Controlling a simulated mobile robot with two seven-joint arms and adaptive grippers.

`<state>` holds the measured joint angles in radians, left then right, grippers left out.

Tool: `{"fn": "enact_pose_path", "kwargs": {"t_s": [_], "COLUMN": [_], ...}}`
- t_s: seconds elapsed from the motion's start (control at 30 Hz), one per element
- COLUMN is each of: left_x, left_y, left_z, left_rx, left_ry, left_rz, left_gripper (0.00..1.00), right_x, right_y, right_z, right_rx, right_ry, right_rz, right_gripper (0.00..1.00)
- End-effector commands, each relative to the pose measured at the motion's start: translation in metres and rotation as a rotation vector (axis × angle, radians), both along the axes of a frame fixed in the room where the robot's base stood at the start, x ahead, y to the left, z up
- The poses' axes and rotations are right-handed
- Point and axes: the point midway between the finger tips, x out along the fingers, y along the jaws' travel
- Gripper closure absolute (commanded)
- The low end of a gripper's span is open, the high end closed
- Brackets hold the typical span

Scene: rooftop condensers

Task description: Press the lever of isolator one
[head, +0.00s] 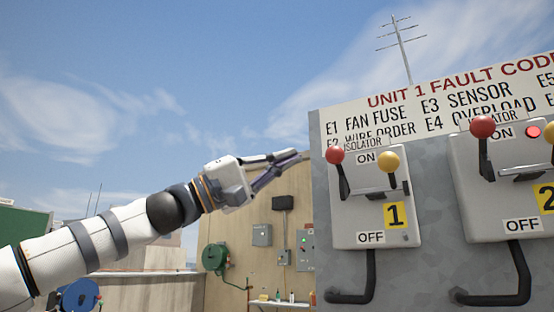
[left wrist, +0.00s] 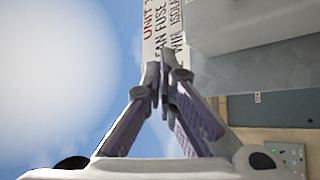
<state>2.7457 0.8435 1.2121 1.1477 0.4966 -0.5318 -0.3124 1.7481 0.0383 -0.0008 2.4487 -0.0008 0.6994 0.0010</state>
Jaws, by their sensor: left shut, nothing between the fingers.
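Isolator one (head: 375,225) is a pale grey box with a yellow "1" label, ON near its top and OFF near its bottom. Its left lever has a red ball (head: 335,155) on a black arm and stands up near the ON end. A second, yellow ball (head: 388,162) on a black arm stands to its right. My left gripper (head: 297,155) is to the left of the red ball, at about its height in the picture, with an apparent gap between them. In the left wrist view its fingertips (left wrist: 165,82) meet with nothing between them. My right gripper is not in view.
Isolator two (head: 510,185) stands to the right, with its own red ball (head: 482,126), yellow ball (head: 550,133) and a red lamp (head: 532,132). A fault-code sign (head: 450,100) is behind and above. Black conduits (head: 362,298) run below the boxes. Open sky is left of the panel.

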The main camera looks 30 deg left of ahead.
Motion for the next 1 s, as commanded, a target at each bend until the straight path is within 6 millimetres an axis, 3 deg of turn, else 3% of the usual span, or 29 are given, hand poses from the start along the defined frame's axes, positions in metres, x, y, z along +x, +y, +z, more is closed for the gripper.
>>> {"fn": "enact_pose_path", "kwargs": {"t_s": [0.1, 0.3, 0.6, 1.0], "left_x": [0.009, 0.026, 0.006, 0.001], "left_y": [-0.018, -0.042, -0.054, -0.056], "left_z": [0.017, 0.032, 0.006, 0.004], "left_rx": [0.002, 0.001, -0.002, 0.000], "left_ry": [-0.007, -0.007, 0.001, -0.001], "left_rz": [0.000, -0.001, -0.001, 0.000], "left_gripper": [1.00, 1.00, 1.00, 1.00], "right_x": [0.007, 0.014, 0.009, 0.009], "right_y": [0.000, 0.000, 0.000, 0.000], "right_z": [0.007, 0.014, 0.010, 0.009], "right_rx": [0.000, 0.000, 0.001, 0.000], "right_ry": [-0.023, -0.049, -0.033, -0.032], "right_rz": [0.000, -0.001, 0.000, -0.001], "right_gripper": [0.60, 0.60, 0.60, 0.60]}}
